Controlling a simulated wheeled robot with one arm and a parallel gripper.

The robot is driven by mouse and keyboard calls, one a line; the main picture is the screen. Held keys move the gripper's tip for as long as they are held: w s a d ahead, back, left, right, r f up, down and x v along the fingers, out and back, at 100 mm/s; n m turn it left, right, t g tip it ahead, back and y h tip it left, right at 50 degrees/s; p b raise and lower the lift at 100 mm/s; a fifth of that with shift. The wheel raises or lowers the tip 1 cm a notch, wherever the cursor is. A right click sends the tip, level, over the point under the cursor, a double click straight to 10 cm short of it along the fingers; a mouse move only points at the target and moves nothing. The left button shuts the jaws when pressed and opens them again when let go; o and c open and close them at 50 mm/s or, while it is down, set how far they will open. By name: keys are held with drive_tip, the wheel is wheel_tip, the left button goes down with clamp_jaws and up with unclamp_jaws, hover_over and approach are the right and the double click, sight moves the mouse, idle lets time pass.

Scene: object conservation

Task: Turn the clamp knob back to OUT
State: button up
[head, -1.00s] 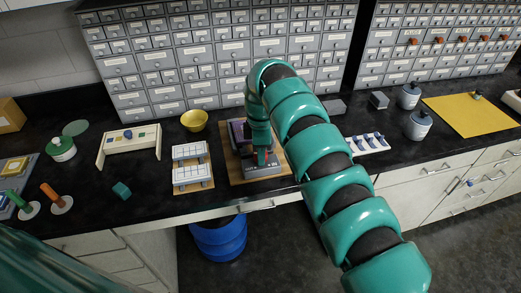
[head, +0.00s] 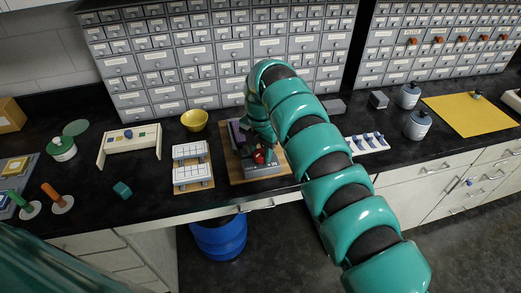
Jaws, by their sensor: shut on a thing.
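The clamp device (head: 264,171) is a grey block on a wooden board (head: 243,176) near the counter's front edge. The clamp knob (head: 260,156) is red and sits on the block's top, partly covered by my gripper. My gripper (head: 261,153) points down over the block, shut on the knob. The fingertips are small and partly hidden behind my teal arm. Markings on the block's front face are too small to read, so the knob's setting cannot be told.
A white rack (head: 192,166) stands left of the board, with a yellow bowl (head: 194,120) behind it. A white strip with blue knobs (head: 368,142) lies to the right. Grey drawer cabinets (head: 215,55) close off the back. A blue bin (head: 220,237) stands below.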

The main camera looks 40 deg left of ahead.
drive_tip(key=shift+n, duration=0.5)
drive_tip(key=o, duration=1)
drive_tip(key=shift+r, duration=0.1)
wheel_tip(320, 180, up, 8)
drive_tip(key=shift+a+r, duration=0.1)
drive_tip(key=shift+r, duration=0.05)
wheel_tip(320, 180, up, 9)
drive_tip(key=p, duration=0.8)
hover_over(260, 153)
drive_tip(key=shift+w, duration=0.1)
